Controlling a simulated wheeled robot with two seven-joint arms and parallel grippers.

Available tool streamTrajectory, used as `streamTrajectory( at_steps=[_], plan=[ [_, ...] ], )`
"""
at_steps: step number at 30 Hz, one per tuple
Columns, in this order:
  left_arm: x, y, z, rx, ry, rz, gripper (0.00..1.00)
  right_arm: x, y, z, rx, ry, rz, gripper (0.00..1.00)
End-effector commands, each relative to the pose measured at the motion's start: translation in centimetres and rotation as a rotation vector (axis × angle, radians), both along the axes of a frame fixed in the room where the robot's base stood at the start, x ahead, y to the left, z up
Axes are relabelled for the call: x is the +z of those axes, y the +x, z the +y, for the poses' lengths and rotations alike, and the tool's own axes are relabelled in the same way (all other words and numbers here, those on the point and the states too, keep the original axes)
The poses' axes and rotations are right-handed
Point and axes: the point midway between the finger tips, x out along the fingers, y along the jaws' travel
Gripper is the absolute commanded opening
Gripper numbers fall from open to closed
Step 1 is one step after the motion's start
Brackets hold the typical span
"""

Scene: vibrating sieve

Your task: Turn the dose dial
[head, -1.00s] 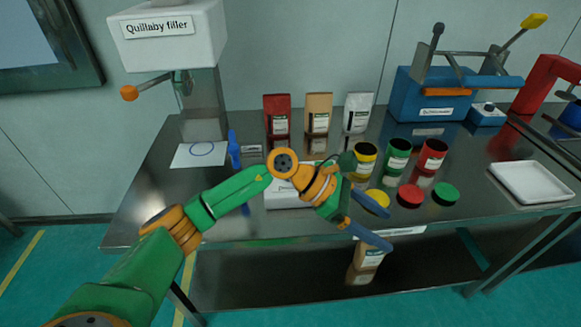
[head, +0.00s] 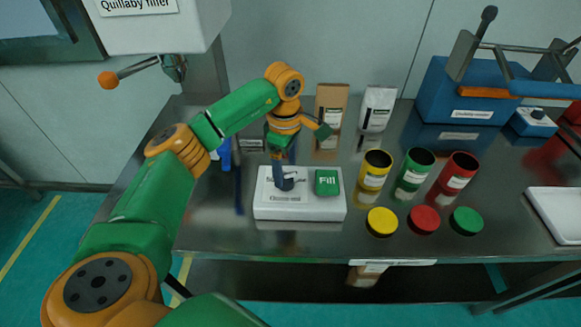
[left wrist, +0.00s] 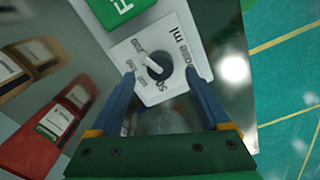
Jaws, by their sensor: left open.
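The dose dial (left wrist: 154,66) is a dark round knob with a pale pointer bar, on a white panel with printed marks around it. In the head view it sits on the left part of a white control box (head: 318,208) and is mostly hidden by my left gripper (head: 286,183). The left gripper points down over the dial. In the left wrist view its two blue fingers (left wrist: 158,82) are open, one on each side of the dial; I cannot tell whether they touch it. The green Fill button (head: 327,182) is right of the dial. My right gripper is not in view.
Yellow (head: 374,171), green (head: 415,168) and red (head: 456,175) cans stand right of the box, with lids in front. Bags (head: 330,112) stand behind. The filler (head: 155,27), with an orange-knobbed lever (head: 108,80), is at upper left. A blue machine (head: 463,92) stands at back right.

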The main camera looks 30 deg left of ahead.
Motion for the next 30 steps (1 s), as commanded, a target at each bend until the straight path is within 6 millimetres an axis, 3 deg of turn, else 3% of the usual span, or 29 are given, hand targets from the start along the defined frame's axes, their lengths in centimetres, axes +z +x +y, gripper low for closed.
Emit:
streamTrajectory(
  at_steps=[6, 13, 14, 22, 30],
  plan=[
    [-2.8, 0.0, 0.0, 0.0, 0.0, 0.001, 0.8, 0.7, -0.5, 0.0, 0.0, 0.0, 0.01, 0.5],
    [-3.1, 0.0, 0.0, -0.001, -0.001, -0.001, 0.8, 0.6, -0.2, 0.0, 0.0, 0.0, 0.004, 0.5],
    [-3.1, 0.0, 0.0, -0.001, -0.001, -0.001, 0.75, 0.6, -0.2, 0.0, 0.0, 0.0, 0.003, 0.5],
    [-3.1, 0.0, -0.1, -0.001, -0.002, 0.0, 0.02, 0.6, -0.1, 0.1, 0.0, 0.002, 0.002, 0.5],
    [-3.1, 0.0, -0.1, 0.015, -0.001, 0.0, 0.0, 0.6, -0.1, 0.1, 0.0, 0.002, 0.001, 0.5]
  ],
)
